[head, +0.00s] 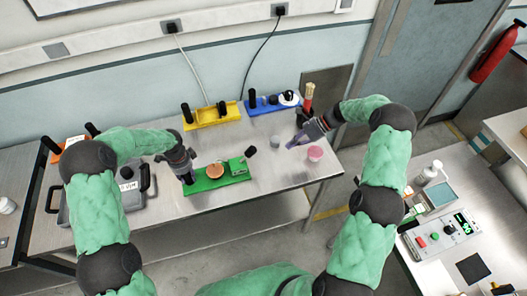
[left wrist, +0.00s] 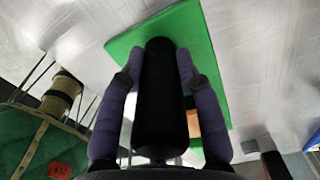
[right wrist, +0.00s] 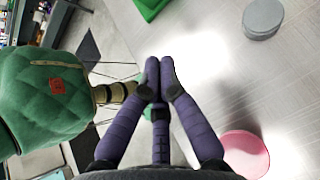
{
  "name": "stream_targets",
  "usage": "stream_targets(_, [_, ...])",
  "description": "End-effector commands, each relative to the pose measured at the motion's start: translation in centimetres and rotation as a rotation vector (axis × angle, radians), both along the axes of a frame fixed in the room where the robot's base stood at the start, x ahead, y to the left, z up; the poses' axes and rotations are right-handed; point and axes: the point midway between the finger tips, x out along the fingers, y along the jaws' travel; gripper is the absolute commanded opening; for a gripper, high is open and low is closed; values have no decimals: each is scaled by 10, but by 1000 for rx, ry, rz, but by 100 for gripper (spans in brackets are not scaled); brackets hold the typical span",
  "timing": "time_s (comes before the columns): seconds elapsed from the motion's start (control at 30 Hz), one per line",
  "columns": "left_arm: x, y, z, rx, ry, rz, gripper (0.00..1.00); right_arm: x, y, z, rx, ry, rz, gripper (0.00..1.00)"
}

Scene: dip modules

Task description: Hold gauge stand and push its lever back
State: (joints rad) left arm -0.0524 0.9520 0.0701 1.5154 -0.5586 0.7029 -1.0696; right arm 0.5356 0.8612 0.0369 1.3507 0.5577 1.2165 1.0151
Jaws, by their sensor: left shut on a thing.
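A green stand (head: 207,184) lies on the metal table, with an orange disc (head: 215,171), a small green block and a lever with a black knob (head: 250,152) at its right end. My left gripper (head: 188,179) is shut on the black upright handle at the stand's left end. In the left wrist view its purple fingers are on both sides of the black handle (left wrist: 160,100), with the green base (left wrist: 205,45) behind. My right gripper (head: 290,145) is shut and empty, right of the lever and apart from it. Its fingertips (right wrist: 160,70) touch in the right wrist view.
A grey cylinder (head: 275,141) and a pink one (head: 315,154) stand near my right gripper. Behind are a yellow stand (head: 226,120), a blue stand (head: 262,109) and a brush (head: 309,92). A grey case (head: 132,201) is at left. Table between lever and right gripper is mostly clear.

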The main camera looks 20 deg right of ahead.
Motion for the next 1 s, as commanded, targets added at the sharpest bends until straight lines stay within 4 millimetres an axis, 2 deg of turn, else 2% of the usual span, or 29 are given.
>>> stream_targets(0.37, [-1, 0, -1, 0, 1, 0, 0, 2, -2, 2, 11, 3, -10, 0])
stream_targets(0.53, [-1, 0, -1, 0, 1, 0, 0, 2, 5, -3, 12, 4, -9, 0])
stream_targets(1.0, [-1, 0, -1, 0, 2, 0, 0, 7, 71, -51, 12, 4, -8, 0])
